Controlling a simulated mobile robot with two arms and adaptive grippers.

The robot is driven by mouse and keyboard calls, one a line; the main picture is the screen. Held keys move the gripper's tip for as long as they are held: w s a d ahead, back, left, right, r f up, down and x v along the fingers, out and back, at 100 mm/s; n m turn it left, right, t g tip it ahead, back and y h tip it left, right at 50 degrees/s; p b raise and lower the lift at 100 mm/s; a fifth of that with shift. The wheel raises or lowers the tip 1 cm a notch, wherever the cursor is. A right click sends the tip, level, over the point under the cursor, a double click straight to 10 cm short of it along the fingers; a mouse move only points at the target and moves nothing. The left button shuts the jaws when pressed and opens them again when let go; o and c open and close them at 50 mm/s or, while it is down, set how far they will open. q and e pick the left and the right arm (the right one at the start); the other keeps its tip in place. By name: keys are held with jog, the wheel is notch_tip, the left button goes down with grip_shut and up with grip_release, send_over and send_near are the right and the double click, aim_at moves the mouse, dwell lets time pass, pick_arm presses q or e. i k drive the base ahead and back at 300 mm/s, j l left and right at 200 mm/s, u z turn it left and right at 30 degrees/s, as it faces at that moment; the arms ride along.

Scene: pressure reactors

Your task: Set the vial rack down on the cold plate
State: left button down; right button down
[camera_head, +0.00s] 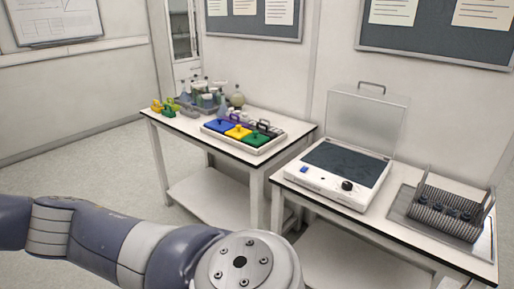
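The vial rack (447,218) is dark grey and ribbed, with tall uprights at its two ends and several dark vials in it. It stands on a flat metal plate (401,203) at the right end of the right table. To its left is a white unit (315,178) with a dark flat top, a black knob and a raised clear lid (368,122). I cannot tell for certain which of the two is the cold plate. My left arm crosses the lower left, ending in a round flange at the bottom edge. Neither gripper is in view.
The right table (398,243) has little bare top around the unit and plate. The left table (185,128) holds a tray with blue, yellow and green blocks (239,132), plus glassware and small coloured items behind. A floor gap lies between tables.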

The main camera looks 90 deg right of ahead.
aim_at(346, 162)
jog(key=z, duration=3.55)
jog(key=i+j+z, duration=0.15)
jog(key=i, duration=0.35)
jog(key=i+j+z, duration=0.1)
jog(key=i+j, duration=0.5)
jog(key=i, duration=0.2)
jog(key=i+j, duration=0.2)
jog(key=i, duration=0.2)
